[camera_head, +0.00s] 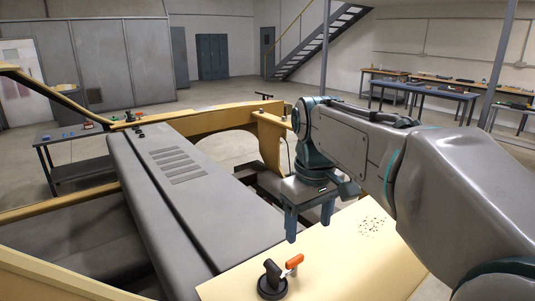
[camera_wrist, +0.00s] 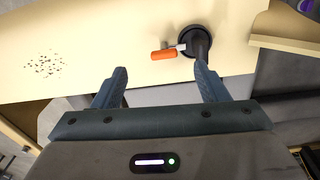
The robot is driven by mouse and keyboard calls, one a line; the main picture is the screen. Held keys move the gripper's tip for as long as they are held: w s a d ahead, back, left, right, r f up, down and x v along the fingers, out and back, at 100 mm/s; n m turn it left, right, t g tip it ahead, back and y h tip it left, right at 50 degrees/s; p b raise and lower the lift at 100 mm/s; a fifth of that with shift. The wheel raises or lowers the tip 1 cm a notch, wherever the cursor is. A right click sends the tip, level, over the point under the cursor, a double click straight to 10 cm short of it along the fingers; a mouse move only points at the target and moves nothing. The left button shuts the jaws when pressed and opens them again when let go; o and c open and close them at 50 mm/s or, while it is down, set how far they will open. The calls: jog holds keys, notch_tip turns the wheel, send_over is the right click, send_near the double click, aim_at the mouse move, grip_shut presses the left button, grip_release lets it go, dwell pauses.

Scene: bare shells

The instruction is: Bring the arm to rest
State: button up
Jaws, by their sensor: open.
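My gripper (camera_head: 308,205) is at the end of my grey arm, right of the middle in the head view. Its two fingers point down above the edge of a cream-coloured panel (camera_head: 335,265). In the wrist view my gripper (camera_wrist: 160,85) shows both fingers spread wide with nothing between them. A black round tool with an orange lever (camera_head: 272,280) stands on the panel, to the left of and nearer than the fingers. The same tool (camera_wrist: 197,42) shows beyond the right finger in the wrist view.
A patch of dark specks (camera_head: 370,226) marks the panel. A long grey slatted surface (camera_head: 185,190) and a yellow frame (camera_head: 225,118) lie to the left. A small dark table (camera_head: 75,150) stands farther left. Workbenches (camera_head: 425,92) and stairs (camera_head: 320,40) are far back. Open floor lies between.

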jog(key=s+d+f+m+t, duration=0.1)
jog(key=s+d+f+m, duration=0.1)
jog(key=s+f, duration=0.4)
jog(key=s+d+f+m+t, duration=0.1)
jog(key=s+d+f+m, duration=0.2)
jog(key=s+f, duration=0.3)
jog(key=shift+s+f+m+t, duration=0.3)
jog(key=shift+s+f+m, duration=0.1)
jog(key=shift+s, duration=0.15)
